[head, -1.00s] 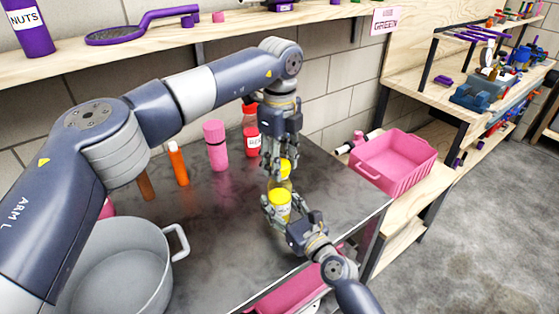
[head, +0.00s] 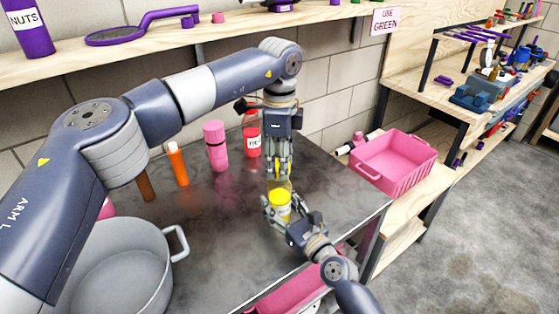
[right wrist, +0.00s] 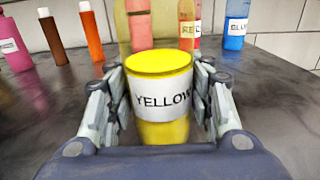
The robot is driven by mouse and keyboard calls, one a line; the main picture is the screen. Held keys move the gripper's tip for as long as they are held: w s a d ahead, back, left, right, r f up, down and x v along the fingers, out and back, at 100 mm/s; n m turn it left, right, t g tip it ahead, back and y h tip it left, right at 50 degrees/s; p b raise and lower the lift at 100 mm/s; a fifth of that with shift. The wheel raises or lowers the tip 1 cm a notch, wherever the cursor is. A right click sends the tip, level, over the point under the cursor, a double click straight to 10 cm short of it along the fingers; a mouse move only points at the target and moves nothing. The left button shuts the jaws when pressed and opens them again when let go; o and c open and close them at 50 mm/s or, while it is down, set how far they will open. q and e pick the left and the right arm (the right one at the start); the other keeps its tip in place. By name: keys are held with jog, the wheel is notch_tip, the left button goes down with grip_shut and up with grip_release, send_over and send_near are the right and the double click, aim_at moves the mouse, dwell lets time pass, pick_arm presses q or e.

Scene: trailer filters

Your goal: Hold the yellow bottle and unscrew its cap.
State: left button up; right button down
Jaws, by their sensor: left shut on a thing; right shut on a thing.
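The yellow bottle (head: 279,203) stands upright near the right side of the dark table. Its lower part is yellow with a white label reading YELLOW, which shows in the right wrist view (right wrist: 160,103); its upper part is see-through. My right gripper (head: 281,210) is shut around the bottle's lower part, one finger on each side. My left gripper (head: 277,172) points straight down above the bottle, shut on the yellow cap (head: 277,168). The fingers hide much of the cap, and I cannot tell whether it still touches the neck.
A red bottle (head: 252,142), a pink bottle (head: 215,146) and an orange bottle (head: 178,163) stand behind to the left. A grey pot (head: 118,265) is at front left. A pink basket (head: 394,160) sits beyond the table's right edge. A wooden shelf (head: 150,32) runs above.

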pick_arm(q)
jog(key=shift+r, duration=0.2)
jog(key=shift+r, duration=0.9)
jog(key=shift+r, duration=0.15)
jog(key=shift+r, duration=1.9)
pick_arm(e)
jog(key=c, duration=0.7)
grip_release()
jog(key=shift+s+d, duration=0.1)
jog(key=shift+s, duration=0.05)
jog(key=v, duration=1.1)
jog(key=shift+s+d, duration=0.2)
jog(key=shift+s, duration=0.1)
